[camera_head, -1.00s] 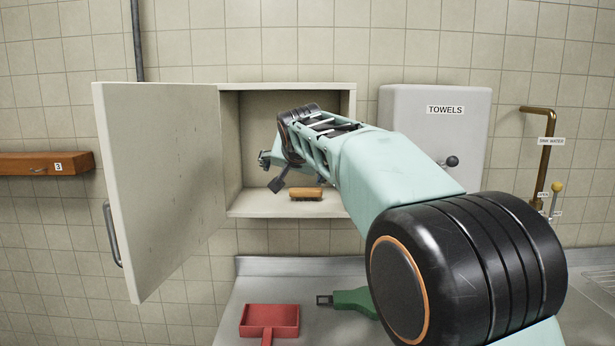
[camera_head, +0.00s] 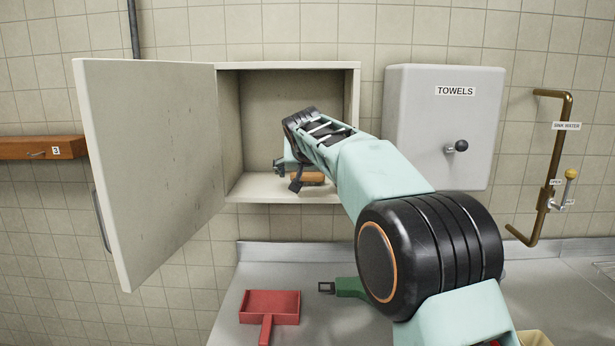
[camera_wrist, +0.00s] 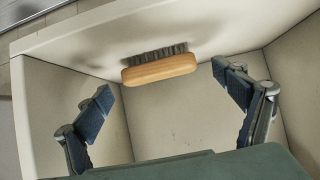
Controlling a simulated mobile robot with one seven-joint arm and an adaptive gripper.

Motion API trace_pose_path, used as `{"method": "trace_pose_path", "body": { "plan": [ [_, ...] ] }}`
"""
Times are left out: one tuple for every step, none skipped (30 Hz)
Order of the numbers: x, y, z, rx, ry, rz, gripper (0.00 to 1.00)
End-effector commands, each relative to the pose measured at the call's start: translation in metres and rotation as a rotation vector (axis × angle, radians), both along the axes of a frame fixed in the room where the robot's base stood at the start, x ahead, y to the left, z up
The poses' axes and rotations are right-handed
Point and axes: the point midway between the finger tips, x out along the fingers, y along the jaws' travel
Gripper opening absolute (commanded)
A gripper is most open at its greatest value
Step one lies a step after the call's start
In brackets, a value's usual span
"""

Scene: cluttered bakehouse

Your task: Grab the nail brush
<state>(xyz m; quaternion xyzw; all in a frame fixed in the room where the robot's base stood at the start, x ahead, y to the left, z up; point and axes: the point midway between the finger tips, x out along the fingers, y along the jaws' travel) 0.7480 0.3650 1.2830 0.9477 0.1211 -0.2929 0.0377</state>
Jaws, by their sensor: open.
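The nail brush (camera_head: 311,178), with a wooden back and dark bristles, lies on the floor of the open wall cabinet (camera_head: 280,192). In the wrist view the nail brush (camera_wrist: 159,69) shows ahead of and between the two fingers, touching neither. My gripper (camera_head: 288,177) is inside the cabinet opening at the brush's left end and partly covers it in the head view. In the wrist view my gripper (camera_wrist: 165,90) is open and empty, with one finger on each side.
The cabinet door (camera_head: 155,165) hangs wide open to the left. A towel dispenser (camera_head: 430,125) is on the wall at right, with a brass pipe (camera_head: 555,160) beyond. A red dustpan (camera_head: 270,306) and a green-handled tool (camera_head: 347,287) lie on the metal counter (camera_head: 235,327) below.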

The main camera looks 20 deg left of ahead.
Motion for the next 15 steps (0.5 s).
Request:
{"method": "trace_pose_path", "body": {
  "plan": [
    [0.006, 0.001, -0.004, -0.001, 0.002, -0.001, 0.89],
    [0.009, 0.002, -0.006, -0.001, 0.002, -0.001, 0.89],
    [0.013, 0.003, -0.008, -0.001, 0.002, -0.001, 0.89],
    [0.015, 0.004, -0.010, -0.001, 0.001, -0.001, 0.89],
    [0.017, 0.004, -0.011, -0.001, 0.001, -0.001, 0.89],
    [0.019, 0.005, -0.013, -0.001, 0.001, -0.001, 0.89],
    [0.021, 0.005, -0.014, -0.001, 0.000, -0.001, 0.89],
    [0.022, 0.005, -0.015, 0.000, -0.001, 0.000, 0.89],
    [0.023, 0.006, -0.015, 0.001, -0.001, -0.001, 0.89],
    [0.023, 0.006, -0.016, 0.001, -0.001, -0.001, 0.89],
    [0.023, 0.006, -0.016, 0.001, -0.001, -0.001, 0.89],
    [0.023, 0.006, -0.016, 0.001, -0.001, -0.001, 0.89],
    [0.023, 0.006, -0.016, 0.001, -0.001, -0.001, 0.89],
    [0.023, 0.006, -0.016, 0.001, -0.001, -0.001, 0.89],
    [0.023, 0.006, -0.016, 0.001, -0.001, -0.001, 0.89]
  ]
}}
